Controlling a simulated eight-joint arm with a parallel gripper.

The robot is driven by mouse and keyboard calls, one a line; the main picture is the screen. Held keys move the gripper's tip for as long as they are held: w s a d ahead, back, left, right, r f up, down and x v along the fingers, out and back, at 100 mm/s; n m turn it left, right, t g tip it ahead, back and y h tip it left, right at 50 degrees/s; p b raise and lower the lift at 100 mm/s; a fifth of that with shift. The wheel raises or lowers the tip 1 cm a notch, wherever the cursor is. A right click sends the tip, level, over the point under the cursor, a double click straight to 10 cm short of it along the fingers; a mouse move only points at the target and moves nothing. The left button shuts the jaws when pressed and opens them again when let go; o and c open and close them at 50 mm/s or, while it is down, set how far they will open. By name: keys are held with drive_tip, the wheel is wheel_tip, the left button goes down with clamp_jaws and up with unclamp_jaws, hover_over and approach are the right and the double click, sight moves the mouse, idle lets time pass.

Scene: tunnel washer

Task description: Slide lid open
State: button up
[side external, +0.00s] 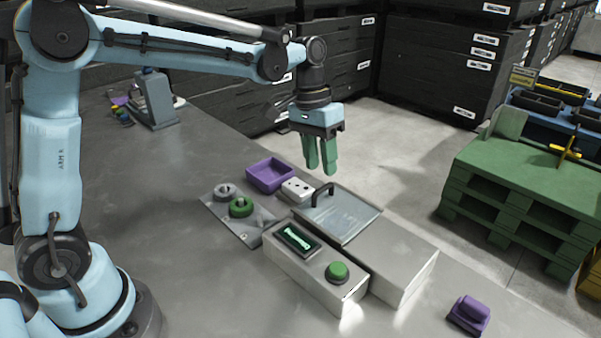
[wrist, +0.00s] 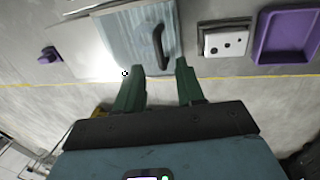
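A pale, glassy lid (side external: 347,218) with a black bar handle (side external: 320,194) lies flat at the far end of the light grey box (side external: 395,258). In the wrist view the lid (wrist: 125,38) is pale blue and its handle (wrist: 159,45) stands near its right edge. What lies under the lid cannot be made out. My gripper (side external: 321,172) points down above the handle end of the lid, apart from it. Its green fingers are spread with nothing between them; in the wrist view the gripper (wrist: 160,67) is just below the handle.
A control box with a green button (side external: 337,270) and small screen (side external: 297,237) stands beside the grey box. A white block with holes (side external: 297,189), a purple tray (side external: 270,175) and a plate with knobs (side external: 240,207) lie nearby. A purple part (side external: 468,313) sits at the front right.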

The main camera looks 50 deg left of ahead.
sight(324, 186)
drive_tip(key=shift+d+f, duration=0.2)
drive_tip(key=shift+f, duration=0.8)
drive_tip(key=shift+d+f, duration=0.2)
drive_tip(key=shift+f, duration=0.8)
clamp_jaws()
